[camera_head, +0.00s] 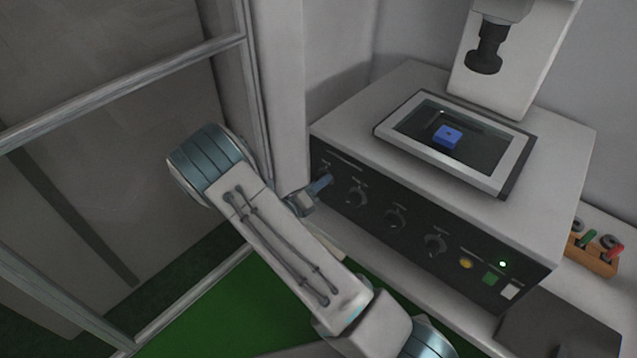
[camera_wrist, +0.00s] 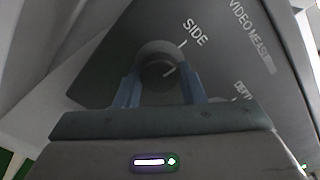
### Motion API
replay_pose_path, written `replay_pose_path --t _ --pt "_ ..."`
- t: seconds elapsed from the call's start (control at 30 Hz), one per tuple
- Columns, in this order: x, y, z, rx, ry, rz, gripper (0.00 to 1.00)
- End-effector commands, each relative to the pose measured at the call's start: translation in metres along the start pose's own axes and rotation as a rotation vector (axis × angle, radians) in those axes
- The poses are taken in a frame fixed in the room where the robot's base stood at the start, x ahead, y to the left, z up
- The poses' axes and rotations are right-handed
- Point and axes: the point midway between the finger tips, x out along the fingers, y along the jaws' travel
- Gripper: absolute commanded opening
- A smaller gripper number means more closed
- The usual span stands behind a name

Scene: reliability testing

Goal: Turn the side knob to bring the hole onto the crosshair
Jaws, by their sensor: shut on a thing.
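The side knob (camera_wrist: 158,68) sits between the two blue fingers of my gripper (camera_wrist: 160,90) in the wrist view, below the label "SIDE". My gripper is shut on it. In the head view my gripper (camera_head: 322,186) reaches the left end of the machine's dark front panel (camera_head: 375,212), and the knob is mostly hidden behind the fingers. A blue block (camera_head: 447,136) lies on the dark glass stage (camera_head: 412,128) on top of the machine. A hole in the block is too small to make out clearly. No crosshair shows in either view.
Further right are a yellow button (camera_head: 466,263), a green button (camera_head: 490,278) and a white one (camera_head: 510,290). A black lens (camera_head: 486,56) hangs above the stage. A tool rack (camera_head: 592,258) stands at far right.

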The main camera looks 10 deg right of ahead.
Motion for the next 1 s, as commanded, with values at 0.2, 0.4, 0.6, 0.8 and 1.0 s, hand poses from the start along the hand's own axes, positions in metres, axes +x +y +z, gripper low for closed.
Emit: replay_pose_path --t 0.2,0.4,0.6,0.8,1.0 --pt "0.000 0.000 0.000 0.001 -0.001 0.000 0.38" --pt "0.000 0.000 0.000 0.001 -0.001 0.000 0.57" --pt "-0.002 0.001 0.000 0.001 -0.001 0.001 0.57" --pt "-0.029 0.002 -0.001 0.001 -0.002 0.004 0.57" --pt "-0.076 0.003 -0.001 0.003 -0.003 0.004 0.57"
